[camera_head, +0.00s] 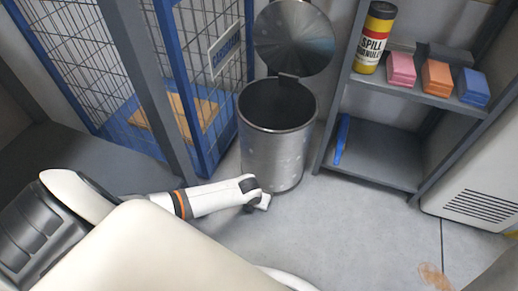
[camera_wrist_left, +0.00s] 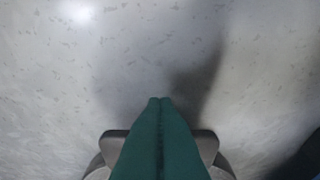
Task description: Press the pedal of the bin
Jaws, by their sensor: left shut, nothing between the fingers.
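The metal bin (camera_head: 270,140) stands upright on the floor between the cage and the shelf. Its round lid (camera_head: 294,38) is raised and its top opening is dark. My left gripper (camera_head: 264,201) is low at the front foot of the bin, close to the floor. The pedal cannot be made out; the gripper and wrist cover that part. In the left wrist view the gripper's two green fingers (camera_wrist_left: 160,102) are together with nothing between them, over a pale speckled floor. My right gripper is not in view.
A blue-framed wire cage (camera_head: 205,165) stands left of the bin. A grey shelf (camera_head: 375,160) at right holds a spill granules can (camera_head: 374,38) and pink, orange and blue stacks. A blue object (camera_head: 342,139) leans at the lower shelf. The floor (camera_head: 340,225) at front right is mostly clear.

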